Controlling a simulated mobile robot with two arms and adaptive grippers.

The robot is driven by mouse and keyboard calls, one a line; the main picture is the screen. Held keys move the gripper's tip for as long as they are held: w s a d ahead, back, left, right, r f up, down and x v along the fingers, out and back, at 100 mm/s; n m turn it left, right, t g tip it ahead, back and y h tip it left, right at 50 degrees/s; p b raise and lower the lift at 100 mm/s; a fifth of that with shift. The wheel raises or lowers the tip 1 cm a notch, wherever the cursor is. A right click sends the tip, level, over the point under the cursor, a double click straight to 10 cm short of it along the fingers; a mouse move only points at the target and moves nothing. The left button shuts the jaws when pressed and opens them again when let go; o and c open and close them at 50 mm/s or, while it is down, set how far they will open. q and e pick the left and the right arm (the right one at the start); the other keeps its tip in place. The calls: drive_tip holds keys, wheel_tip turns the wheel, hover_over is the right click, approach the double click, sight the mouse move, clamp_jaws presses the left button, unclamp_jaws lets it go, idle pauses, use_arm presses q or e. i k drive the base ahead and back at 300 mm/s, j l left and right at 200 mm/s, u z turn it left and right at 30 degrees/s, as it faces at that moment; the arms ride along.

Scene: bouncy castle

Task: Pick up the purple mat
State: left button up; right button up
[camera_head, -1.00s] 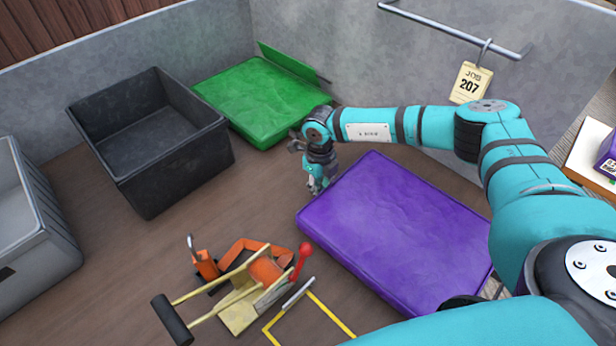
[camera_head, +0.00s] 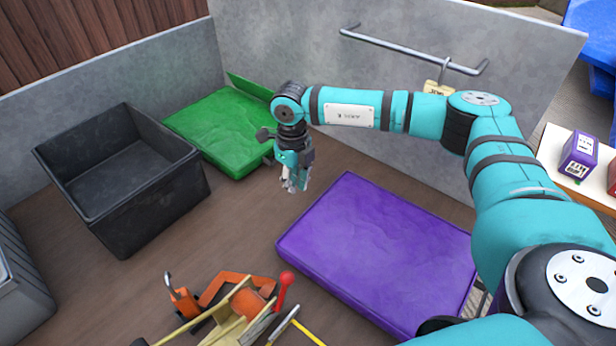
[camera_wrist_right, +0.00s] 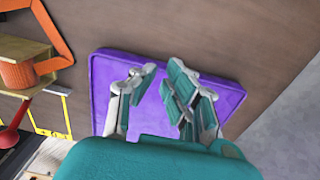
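The purple mat (camera_head: 375,250) lies flat on the brown floor, right of centre in the head view. It also shows behind the fingers in the right wrist view (camera_wrist_right: 108,75). My right gripper (camera_head: 293,186) hangs pointing down, near the mat's far left edge and apart from it. In the right wrist view my right gripper (camera_wrist_right: 160,82) has its fingers spread with a gap between them and nothing in it. Part of the mat's near right side is hidden by my right arm. My left gripper is not in view.
A green mat (camera_head: 220,130) lies by the grey back wall (camera_head: 400,75). A black bin (camera_head: 125,180) and a grey bin (camera_head: 20,300) stand at left. An orange and yellow tool set (camera_head: 235,300) lies left of the purple mat. A rail (camera_head: 415,50) runs along the wall.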

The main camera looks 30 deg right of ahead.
sight(398, 264)
drive_tip(key=k+l, duration=0.25)
drive_tip(key=k, duration=0.2)
drive_tip(key=k+l, duration=0.25)
drive_tip(key=k, duration=0.25)
drive_tip(key=k+l, duration=0.25)
drive_tip(key=k, duration=0.2)
